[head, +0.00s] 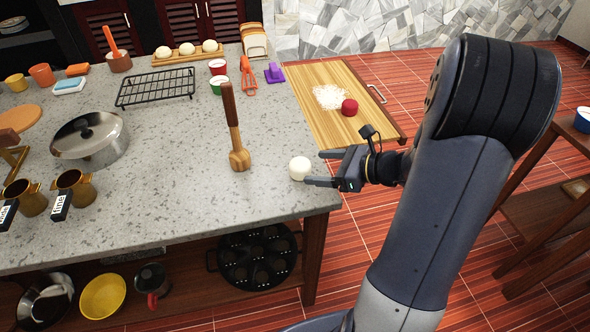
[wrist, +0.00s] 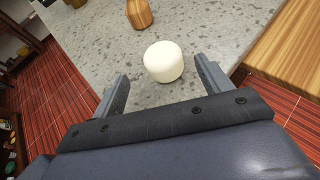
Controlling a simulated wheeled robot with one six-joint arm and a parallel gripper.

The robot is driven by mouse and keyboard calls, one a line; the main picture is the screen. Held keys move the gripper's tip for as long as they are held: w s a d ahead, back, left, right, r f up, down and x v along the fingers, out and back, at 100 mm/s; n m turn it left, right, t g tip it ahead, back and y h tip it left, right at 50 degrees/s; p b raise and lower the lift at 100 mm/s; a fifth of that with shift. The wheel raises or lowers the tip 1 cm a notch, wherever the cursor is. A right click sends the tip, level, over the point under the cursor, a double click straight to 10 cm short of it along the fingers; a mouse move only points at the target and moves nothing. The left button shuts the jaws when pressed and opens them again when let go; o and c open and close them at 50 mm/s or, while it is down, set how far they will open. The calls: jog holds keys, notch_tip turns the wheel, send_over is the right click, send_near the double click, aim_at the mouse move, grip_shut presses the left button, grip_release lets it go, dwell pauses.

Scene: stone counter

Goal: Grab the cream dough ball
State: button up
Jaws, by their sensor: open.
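The cream dough ball (head: 299,168) sits on the stone counter near its right edge. It also shows in the wrist view (wrist: 163,61), where it looks like a short rounded cylinder just ahead of my fingertips. My gripper (head: 312,168) reaches in from the right at the counter's edge. It is open, with one finger to each side, and the fingertips are close to the ball. In the wrist view my gripper (wrist: 163,80) has nothing held between its fingers. I cannot tell whether a finger touches the ball.
A wooden board (head: 335,75) with white powder and a red piece (head: 349,107) lies behind. A lidded pot (head: 88,142) and a wire rack (head: 155,88) are further left. The counter's (head: 190,200) front is clear.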

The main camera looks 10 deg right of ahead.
aim_at(296, 168)
jog(key=shift+x, duration=3.8)
jog(key=shift+w+d+r, duration=0.1)
jog(key=shift+w+r, duration=0.05)
jog(key=shift+w, duration=0.05)
jog(key=shift+c, duration=0.4)
jog(key=c, duration=1)
